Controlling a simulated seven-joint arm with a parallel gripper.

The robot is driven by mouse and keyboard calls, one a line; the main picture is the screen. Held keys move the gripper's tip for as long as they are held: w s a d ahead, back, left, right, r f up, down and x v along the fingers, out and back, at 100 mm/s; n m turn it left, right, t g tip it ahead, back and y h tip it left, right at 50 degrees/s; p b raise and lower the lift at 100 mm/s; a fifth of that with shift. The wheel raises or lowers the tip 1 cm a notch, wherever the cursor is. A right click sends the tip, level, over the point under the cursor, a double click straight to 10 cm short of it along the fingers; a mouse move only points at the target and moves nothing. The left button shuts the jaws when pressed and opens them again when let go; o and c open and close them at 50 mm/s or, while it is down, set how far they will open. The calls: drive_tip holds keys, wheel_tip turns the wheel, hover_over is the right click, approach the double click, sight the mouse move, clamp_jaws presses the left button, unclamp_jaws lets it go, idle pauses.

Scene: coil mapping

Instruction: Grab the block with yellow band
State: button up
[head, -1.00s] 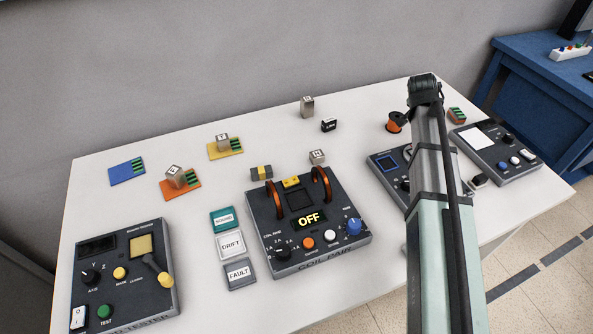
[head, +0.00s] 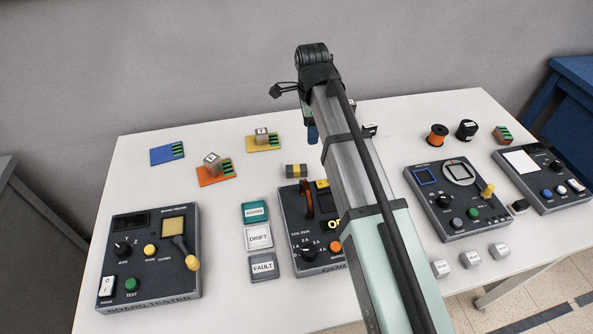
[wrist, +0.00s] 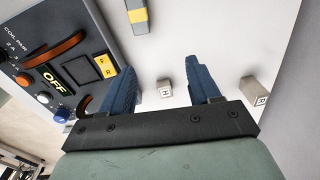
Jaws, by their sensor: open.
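The block with the yellow band (head: 296,170) is dark grey with a yellow stripe and lies on the white table just behind the coil pair box. In the wrist view the banded block (wrist: 137,16) is at the top edge, beyond my fingertips and apart from them. My gripper (wrist: 162,62) is open, with two blue fingers and nothing held. In the head view only one blue finger (head: 312,132) shows behind my arm, a little right of and above the banded block in the picture.
The coil pair box (head: 305,215) with upright copper coils stands close by. In the wrist view, a light lettered block (wrist: 165,90) shows between my fingers and another (wrist: 255,92) to the right. The board tester (head: 150,255) is left; a control box (head: 460,200) is right.

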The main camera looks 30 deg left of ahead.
drive_tip(key=s+a, duration=0.2)
drive_tip(key=s, duration=0.1)
hover_over(297, 167)
drive_tip(key=shift+g, duration=0.3)
drive_tip(key=f, duration=0.7)
drive_tip(key=shift+w+a+f, duration=0.15)
drive_tip(key=shift+w+f, duration=0.1)
drive_tip(key=shift+f, duration=0.15)
drive_tip(key=shift+s+f, duration=0.2)
drive_tip(key=shift+f, duration=0.85)
drive_tip(key=shift+s+f, duration=0.15)
drive_tip(key=shift+f, duration=1.4)
drive_tip(key=shift+c, duration=0.4)
clamp_jaws()
